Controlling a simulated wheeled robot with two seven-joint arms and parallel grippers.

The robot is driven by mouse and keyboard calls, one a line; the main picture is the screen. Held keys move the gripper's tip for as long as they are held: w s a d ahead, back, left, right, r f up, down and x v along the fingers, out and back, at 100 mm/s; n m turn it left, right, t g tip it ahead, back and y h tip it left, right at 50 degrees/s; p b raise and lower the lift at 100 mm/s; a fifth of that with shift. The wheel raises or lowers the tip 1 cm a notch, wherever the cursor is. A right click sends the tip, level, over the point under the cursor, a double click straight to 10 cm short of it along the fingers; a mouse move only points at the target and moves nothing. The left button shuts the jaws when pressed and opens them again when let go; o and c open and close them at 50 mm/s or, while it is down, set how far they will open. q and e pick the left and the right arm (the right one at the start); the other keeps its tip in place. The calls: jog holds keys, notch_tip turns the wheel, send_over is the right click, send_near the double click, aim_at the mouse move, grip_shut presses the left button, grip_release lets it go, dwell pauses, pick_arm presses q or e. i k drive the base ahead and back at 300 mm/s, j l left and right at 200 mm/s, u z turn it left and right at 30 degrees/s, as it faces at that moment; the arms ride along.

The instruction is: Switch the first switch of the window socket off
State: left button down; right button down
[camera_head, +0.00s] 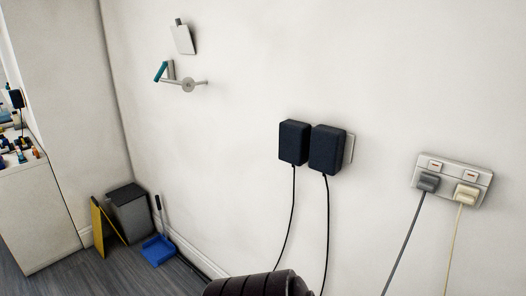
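A white double wall socket (452,181) is at the right of the head view. It has a left switch (435,165) and a right switch (471,176), each with a small red mark. A grey plug (428,182) sits below the left switch and a cream plug (467,194) below the right one. Another socket plate (349,149) is mostly hidden behind two black adapters (310,146). I cannot tell which socket is the window one; no window is clearly visible. Neither of my grippers is in view.
A dark ribbed object (260,285) cuts into the bottom edge. A teal-handled wall fixture (187,84) is upper left. A grey bin (130,212), yellow board (104,226) and blue dustpan (158,250) stand on the floor. A cluttered counter (30,190) is far left.

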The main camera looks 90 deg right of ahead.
aim_at(436, 167)
jog(key=z, duration=4)
